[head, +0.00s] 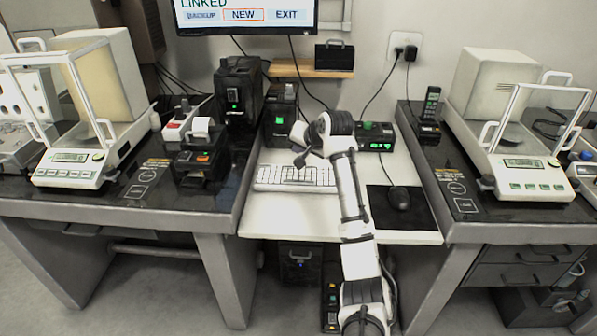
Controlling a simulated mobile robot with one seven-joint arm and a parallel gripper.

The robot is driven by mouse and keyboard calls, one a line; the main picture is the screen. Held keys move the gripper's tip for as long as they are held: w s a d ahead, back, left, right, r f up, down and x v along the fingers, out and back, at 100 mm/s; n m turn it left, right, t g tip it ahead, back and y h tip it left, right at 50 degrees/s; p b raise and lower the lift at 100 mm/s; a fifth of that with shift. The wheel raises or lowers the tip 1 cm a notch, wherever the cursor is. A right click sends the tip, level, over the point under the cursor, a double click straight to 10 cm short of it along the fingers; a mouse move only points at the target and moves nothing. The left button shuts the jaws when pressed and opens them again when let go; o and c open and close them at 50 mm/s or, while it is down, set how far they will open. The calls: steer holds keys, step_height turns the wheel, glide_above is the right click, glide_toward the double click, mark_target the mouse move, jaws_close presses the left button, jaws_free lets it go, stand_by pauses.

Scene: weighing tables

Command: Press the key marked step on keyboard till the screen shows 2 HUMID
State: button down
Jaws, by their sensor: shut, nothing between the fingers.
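The white keyboard (268,176) lies on the white middle desk, and its key markings are too small to read. My gripper (299,161) is shut and empty, pointing down over the keyboard's far edge near its middle. I cannot tell whether its tips touch a key, and the gripper and wrist hide part of the far keys. The screen (246,6) on the wall is cut off at the top. It shows "LINKED" above a row with a button that seems to read BACKUP, then NEW and EXIT. NEW has an orange outline. "2 HUMID" is not in the visible part.
A mouse (398,198) lies on a black pad right of my arm. A small box with a green display (375,137) stands behind it. Dark weighing tables with balances (68,170) flank the desk, and a small printer (200,160) stands left of the keyboard.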

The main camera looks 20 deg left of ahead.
steer(key=shift+d+f, duration=0.15)
steer(key=shift+d, duration=0.05)
steer(key=b, duration=0.7)
glide_above(298, 182)
steer(key=f, duration=0.4)
steer(key=d+f, duration=0.1)
steer(key=f, duration=0.2)
steer(key=shift+s, duration=0.3)
steer(key=shift+f, duration=0.9)
stand_by(0.5)
steer(key=shift+f, duration=0.4)
